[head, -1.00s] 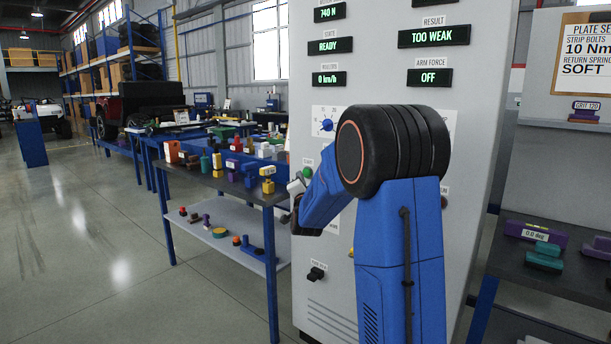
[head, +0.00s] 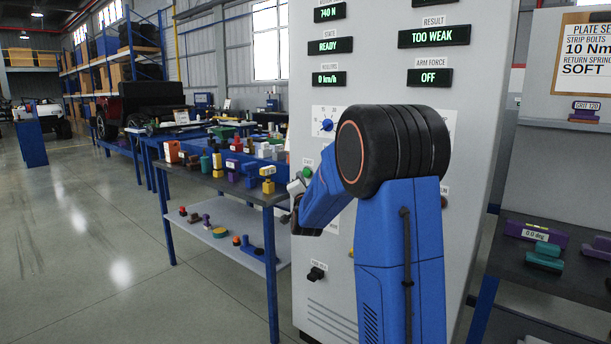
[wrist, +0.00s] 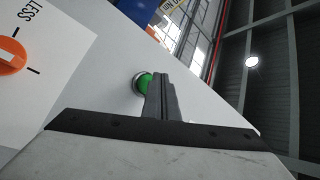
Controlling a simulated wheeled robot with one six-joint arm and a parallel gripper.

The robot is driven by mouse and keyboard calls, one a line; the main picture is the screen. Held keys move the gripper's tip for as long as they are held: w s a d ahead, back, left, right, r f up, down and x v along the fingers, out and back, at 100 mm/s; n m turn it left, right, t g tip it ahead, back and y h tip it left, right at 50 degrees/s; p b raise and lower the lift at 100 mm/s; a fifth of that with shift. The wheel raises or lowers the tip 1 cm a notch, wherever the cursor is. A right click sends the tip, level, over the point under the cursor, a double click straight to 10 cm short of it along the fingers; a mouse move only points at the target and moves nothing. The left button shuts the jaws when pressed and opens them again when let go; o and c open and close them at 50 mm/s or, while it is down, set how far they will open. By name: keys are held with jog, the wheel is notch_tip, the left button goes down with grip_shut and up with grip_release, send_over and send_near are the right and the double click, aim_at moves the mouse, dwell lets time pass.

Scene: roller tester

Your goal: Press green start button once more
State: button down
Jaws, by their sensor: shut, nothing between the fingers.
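The green start button (head: 307,172) is on the left part of the grey control panel (head: 465,120), partly beside my blue forearm in the head view. In the wrist view the round green button (wrist: 144,83) sits in a metal ring on the panel face. My gripper (wrist: 160,78) is shut and empty. Its fingertips overlap the button's right side in the wrist view; I cannot tell whether they touch it. In the head view my gripper (head: 298,188) shows small beside the panel, close below the button.
Panel displays read READY, TOO WEAK (head: 434,37), 0 km/h, and arm force OFF (head: 430,77). A blue knob (head: 327,125) is above the button; an orange knob (wrist: 10,55) shows in the wrist view. A bench (head: 235,188) with several coloured parts stands left. The floor there is clear.

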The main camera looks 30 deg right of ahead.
jog(key=shift+d, duration=0.15)
jog(key=shift+w+d, duration=0.15)
jog(key=shift+d, duration=0.15)
